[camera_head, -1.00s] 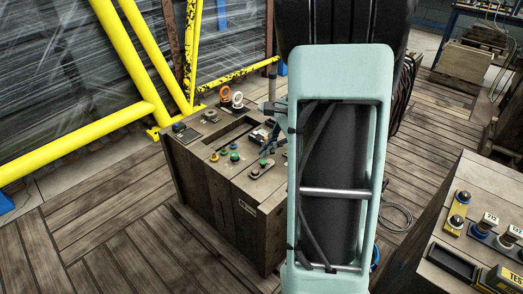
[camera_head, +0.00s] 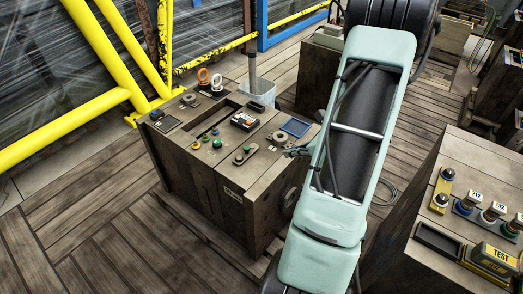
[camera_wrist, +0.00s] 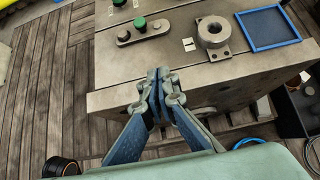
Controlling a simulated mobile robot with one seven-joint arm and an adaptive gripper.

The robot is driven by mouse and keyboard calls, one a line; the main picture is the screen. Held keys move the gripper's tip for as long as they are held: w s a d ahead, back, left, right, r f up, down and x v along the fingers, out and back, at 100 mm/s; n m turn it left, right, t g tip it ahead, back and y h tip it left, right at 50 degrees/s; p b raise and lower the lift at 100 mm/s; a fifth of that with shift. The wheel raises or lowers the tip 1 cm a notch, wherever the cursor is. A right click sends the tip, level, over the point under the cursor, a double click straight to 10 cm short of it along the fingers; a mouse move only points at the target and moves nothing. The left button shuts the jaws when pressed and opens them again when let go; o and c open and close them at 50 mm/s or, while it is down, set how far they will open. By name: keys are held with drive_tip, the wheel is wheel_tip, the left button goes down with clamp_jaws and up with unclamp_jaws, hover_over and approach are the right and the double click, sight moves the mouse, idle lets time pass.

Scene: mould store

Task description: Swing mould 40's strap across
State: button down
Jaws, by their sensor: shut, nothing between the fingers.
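The mould (camera_head: 216,180) is a large brown-grey block in the middle of the head view; the label on its front is too small to read. My gripper (camera_head: 297,151) is at the mould's right edge, apart from the strap. In the wrist view my gripper (camera_wrist: 158,77) has its blue fingers together, empty.
A round metal collar (camera_wrist: 213,32) and a blue-rimmed tray (camera_head: 295,127) sit on the mould's right part. Orange and white rings (camera_head: 203,75) stand at the back. Another block with knobs and a yellow TEST box (camera_head: 494,259) stands at right. Yellow rails (camera_head: 62,125) run at left.

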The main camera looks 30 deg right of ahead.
sight(255, 152)
drive_tip(key=b+x, duration=0.2)
drive_tip(key=x, duration=0.7)
drive_tip(key=shift+w+f, duration=0.1)
drive_tip(key=shift+f, duration=0.05)
drive_tip(key=w, duration=0.2)
drive_tip(key=w+a, duration=0.1)
drive_tip(key=w, duration=0.1)
drive_tip(key=shift+a+f, duration=0.15)
drive_tip(key=shift+a, duration=0.05)
drive_tip(key=shift+w, duration=0.2)
